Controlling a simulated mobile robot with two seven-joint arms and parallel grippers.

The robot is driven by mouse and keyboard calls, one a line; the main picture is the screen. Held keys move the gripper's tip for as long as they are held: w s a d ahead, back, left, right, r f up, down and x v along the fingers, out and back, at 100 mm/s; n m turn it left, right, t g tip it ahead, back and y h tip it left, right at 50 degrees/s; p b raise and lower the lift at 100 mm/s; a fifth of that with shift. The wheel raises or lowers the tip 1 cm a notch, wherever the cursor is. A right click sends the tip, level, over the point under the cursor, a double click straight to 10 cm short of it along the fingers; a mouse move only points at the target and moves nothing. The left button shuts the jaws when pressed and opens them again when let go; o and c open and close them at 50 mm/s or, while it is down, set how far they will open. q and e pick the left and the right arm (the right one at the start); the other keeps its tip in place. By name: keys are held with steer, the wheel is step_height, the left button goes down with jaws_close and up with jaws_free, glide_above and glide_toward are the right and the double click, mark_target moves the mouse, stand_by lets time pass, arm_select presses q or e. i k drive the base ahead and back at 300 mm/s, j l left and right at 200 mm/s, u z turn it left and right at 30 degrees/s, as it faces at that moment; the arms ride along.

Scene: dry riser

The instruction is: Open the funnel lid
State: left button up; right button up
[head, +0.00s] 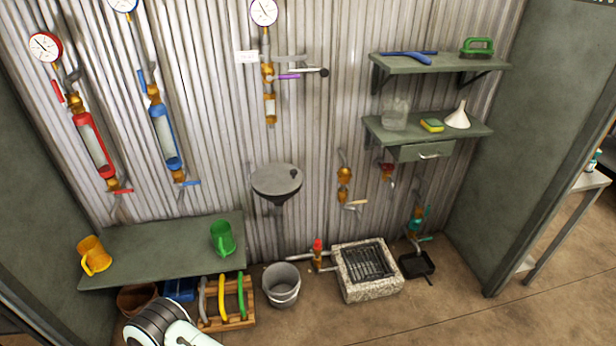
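A grey round funnel (279,202) is fixed to the corrugated wall, with a pipe running down below it. A flat grey lid (273,179) covers its top. A small dark knob (294,174) sits near the lid's right edge. The lid looks closed. Part of one of my arms shows at the bottom left, well below and left of the funnel. No gripper fingers of mine are in view.
A green bench (170,240) with an orange jug (94,254) and a green jug (222,238) stands left of the funnel. A grey bucket (282,286) is below it. Valves and gauges line the wall. Shelves (440,64) are at right, with open floor in front.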

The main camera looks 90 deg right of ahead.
mark_target(275, 179)
steer(key=z, duration=2.8)
steer(key=i+u, duration=0.1)
steer(key=i, duration=0.8)
